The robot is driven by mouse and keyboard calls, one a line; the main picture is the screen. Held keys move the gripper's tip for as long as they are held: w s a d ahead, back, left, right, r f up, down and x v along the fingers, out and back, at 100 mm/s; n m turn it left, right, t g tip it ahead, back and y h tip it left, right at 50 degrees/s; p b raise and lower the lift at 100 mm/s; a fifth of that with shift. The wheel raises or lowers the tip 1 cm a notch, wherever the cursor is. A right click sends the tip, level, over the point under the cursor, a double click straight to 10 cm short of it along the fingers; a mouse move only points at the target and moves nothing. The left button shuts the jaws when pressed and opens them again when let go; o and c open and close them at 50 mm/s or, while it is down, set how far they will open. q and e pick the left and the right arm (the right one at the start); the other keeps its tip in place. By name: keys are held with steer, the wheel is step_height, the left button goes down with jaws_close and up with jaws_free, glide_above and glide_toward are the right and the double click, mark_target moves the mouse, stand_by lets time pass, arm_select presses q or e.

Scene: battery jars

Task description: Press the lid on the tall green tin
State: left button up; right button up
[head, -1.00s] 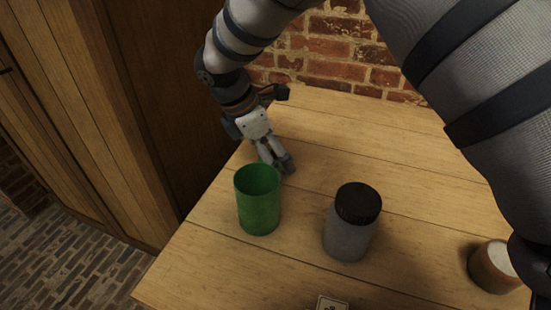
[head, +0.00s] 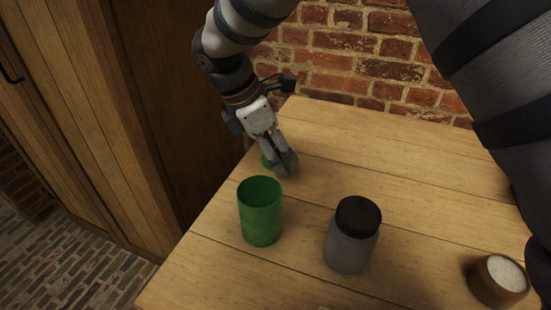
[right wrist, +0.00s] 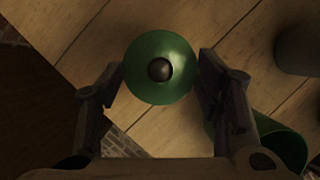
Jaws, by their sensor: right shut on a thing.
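The tall green tin (head: 261,212) stands upright and open-topped near the table's left edge in the head view. Part of it shows at the lower right of the right wrist view (right wrist: 288,150). My right gripper (head: 282,166) is just behind the tin, apart from it, fingers pointing down. It is shut on the green round lid (right wrist: 150,88), which has a dark knob in its middle. In the head view only a sliver of the lid (head: 266,160) shows beside the fingers. I cannot tell the lid's height above the table. My left gripper is not in view.
A grey jar with a black lid (head: 352,240) stands right of the tin. A small wooden pot with white contents (head: 500,278) stands at the far right. A brick wall (head: 350,60) runs behind the wooden table (head: 400,180). The table between tin and wall is mostly clear.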

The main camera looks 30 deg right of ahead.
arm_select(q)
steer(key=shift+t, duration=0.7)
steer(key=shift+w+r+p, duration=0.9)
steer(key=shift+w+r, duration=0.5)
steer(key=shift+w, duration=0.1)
arm_select(e)
steer(key=shift+s+a+r, duration=0.75)
steer(key=shift+s+r, duration=0.55)
steer(key=shift+s, duration=0.55)
steer(key=shift+s+a+r, duration=0.75)
steer(key=shift+s+r, duration=0.6)
steer(key=shift+s, duration=0.45)
steer(key=shift+s+a+r, duration=0.75)
steer(key=shift+s+r, duration=0.55)
steer(key=shift+s, duration=0.55)
